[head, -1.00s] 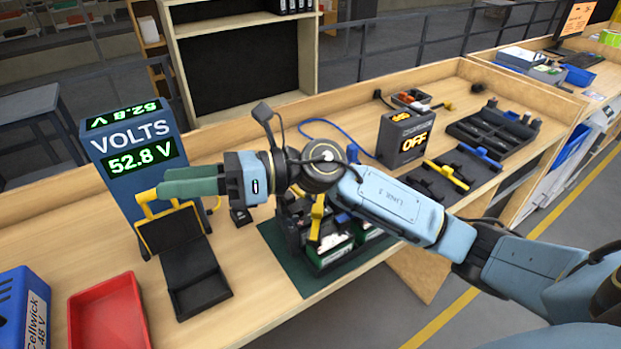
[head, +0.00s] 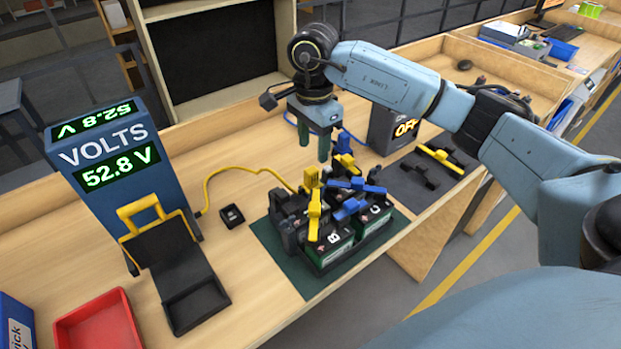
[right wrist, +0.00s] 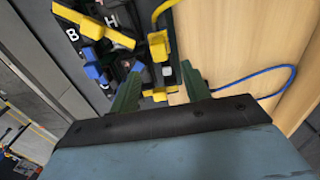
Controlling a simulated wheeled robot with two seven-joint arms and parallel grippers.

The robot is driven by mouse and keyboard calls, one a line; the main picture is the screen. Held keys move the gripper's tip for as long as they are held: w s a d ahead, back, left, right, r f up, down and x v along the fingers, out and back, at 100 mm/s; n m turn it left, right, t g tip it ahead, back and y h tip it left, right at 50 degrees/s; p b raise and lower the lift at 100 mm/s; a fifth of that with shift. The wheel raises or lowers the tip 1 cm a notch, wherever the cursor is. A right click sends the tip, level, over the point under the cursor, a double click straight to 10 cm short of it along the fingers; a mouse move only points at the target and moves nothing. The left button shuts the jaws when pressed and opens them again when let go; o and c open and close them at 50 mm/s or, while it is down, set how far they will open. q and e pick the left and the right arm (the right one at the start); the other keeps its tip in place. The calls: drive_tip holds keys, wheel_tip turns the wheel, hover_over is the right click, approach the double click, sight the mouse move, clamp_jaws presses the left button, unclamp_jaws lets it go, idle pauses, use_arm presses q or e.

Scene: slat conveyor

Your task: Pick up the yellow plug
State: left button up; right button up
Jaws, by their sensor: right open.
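The yellow plug (head: 311,178) is at the end of a yellow cable, at the rear left of the battery holder. In the right wrist view the yellow plug (right wrist: 158,46) shows beyond my fingertips, with its cable rising from it. My right gripper (head: 314,147) points down, open and empty, above and behind the holder, apart from the plug. In the right wrist view its two green fingers (right wrist: 160,78) are spread, with another yellow part (right wrist: 158,93) seen between them. My left gripper is not in view.
The battery holder (head: 290,262) carries batteries with yellow and blue levers. The VOLTS meter (head: 110,165) reads 52.8 V, with a black cradle (head: 180,275) before it. A red tray (head: 100,325) lies front left. A box reading OFF (head: 385,130) stands right of my gripper. A blue cable (right wrist: 285,75) lies nearby.

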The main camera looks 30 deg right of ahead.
sight(311, 170)
wheel_tip(311, 170, down, 4)
drive_tip(key=shift+r, duration=0.25)
drive_tip(key=shift+a+f+p, duration=0.15)
drive_tip(key=shift+f+p, duration=0.3)
drive_tip(key=shift+f, duration=0.9)
drive_tip(key=shift+a+f+p, duration=0.1)
drive_tip(key=shift+f+p, duration=0.35)
drive_tip(key=shift+f, duration=0.9)
drive_tip(key=shift+c, duration=0.5)
clamp_jaws()
